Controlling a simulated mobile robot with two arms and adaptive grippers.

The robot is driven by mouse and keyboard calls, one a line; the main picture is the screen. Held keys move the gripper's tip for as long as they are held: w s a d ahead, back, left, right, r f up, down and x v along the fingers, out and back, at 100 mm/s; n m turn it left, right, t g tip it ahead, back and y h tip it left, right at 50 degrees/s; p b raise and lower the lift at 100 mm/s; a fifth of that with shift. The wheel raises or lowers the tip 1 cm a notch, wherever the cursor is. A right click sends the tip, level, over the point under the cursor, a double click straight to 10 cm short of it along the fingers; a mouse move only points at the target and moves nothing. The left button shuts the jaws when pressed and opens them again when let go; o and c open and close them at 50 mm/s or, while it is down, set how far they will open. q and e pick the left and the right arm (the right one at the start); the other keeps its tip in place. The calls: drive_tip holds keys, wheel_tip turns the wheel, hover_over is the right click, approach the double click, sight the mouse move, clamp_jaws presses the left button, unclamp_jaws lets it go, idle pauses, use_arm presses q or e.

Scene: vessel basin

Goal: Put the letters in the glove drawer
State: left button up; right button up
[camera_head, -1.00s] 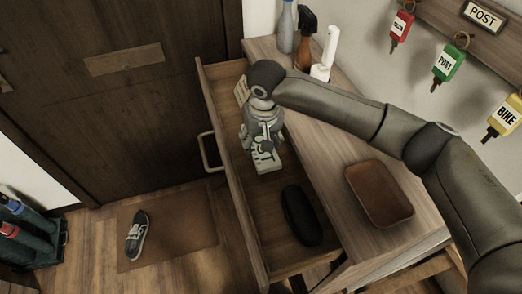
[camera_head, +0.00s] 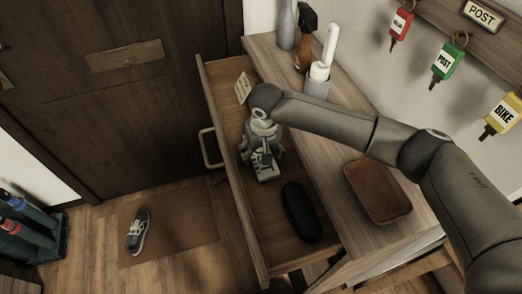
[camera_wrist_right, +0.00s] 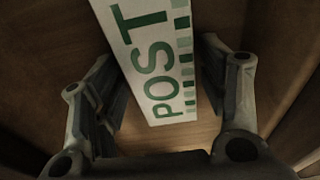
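The glove drawer (camera_head: 240,210) is pulled out from the wooden cabinet. My right gripper (camera_head: 262,160) reaches down into it, towards its middle. A white letter with green POST print (camera_wrist_right: 150,50) shows in the right wrist view between the two spread fingers, with a clear gap to the right finger. In the head view, only a pale part of the letter (camera_head: 267,176) shows below the fingers, low in the drawer; the gripper hides the rest. Whether it lies flat on the drawer floor is hard to tell. My left gripper is not in view.
A dark oblong case (camera_head: 301,211) lies in the drawer's near part, and a small card (camera_head: 243,88) is at its far end. A brown tray (camera_head: 377,191), a spray bottle (camera_head: 305,40) and a white holder stand on the cabinet. A shoe (camera_head: 138,231) lies on the doormat.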

drive_tip(key=shift+o, duration=0.2)
drive_tip(key=shift+r, duration=0.15)
wheel_tip(320, 180, up, 12)
drive_tip(key=s, duration=0.1)
drive_tip(key=shift+s+d+b, duration=0.3)
drive_tip(key=shift+s+b, duration=0.05)
